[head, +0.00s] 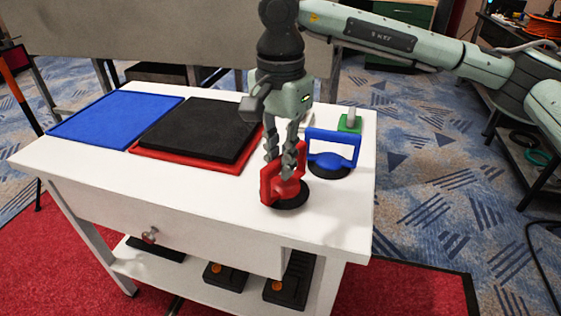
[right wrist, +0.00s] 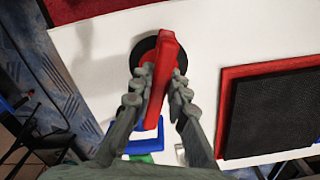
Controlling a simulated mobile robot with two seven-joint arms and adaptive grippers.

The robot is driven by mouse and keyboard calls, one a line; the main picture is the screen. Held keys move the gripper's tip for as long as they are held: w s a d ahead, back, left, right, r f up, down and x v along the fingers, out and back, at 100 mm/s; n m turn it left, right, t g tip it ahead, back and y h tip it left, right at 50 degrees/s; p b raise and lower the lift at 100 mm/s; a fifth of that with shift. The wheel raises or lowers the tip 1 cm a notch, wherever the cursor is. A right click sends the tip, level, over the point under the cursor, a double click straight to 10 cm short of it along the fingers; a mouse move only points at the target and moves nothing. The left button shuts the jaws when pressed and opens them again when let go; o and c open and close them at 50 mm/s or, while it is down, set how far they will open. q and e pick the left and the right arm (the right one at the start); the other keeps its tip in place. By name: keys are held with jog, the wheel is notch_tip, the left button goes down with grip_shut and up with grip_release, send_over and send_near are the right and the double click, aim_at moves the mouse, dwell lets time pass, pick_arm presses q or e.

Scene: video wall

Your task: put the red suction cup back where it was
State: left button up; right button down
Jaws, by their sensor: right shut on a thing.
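The red suction cup (head: 269,186), with a red handle and black round base, is at the front right of the white table (head: 215,215). Its base looks to be on or very close to the tabletop. My right gripper (head: 287,165) points down from above and is shut on the red handle. In the right wrist view, the red suction cup (right wrist: 164,62) is between the two fingers (right wrist: 160,85), with its black base beyond. My left gripper is in neither view.
A blue suction cup (head: 332,150) stands close behind and right of the red one. A green object (head: 350,121) is at the back right corner. A black panel (head: 200,129) on a red mat (head: 185,160) and a blue mat (head: 115,118) lie to the left. The front left tabletop is clear.

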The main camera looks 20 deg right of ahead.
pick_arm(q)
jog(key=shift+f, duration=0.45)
pick_arm(e)
jog(key=shift+f, duration=0.55)
jog(key=shift+f, duration=0.1)
jog(key=c, duration=1.5)
grip_release()
jog(key=shift+c, duration=0.2)
jog(key=shift+o, duration=0.3)
notch_tip(320, 180, up, 11)
jog(key=shift+r+b, duration=0.1)
jog(key=shift+b, duration=0.35)
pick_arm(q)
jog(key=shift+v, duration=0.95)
pick_arm(e)
jog(key=shift+r, duration=0.55)
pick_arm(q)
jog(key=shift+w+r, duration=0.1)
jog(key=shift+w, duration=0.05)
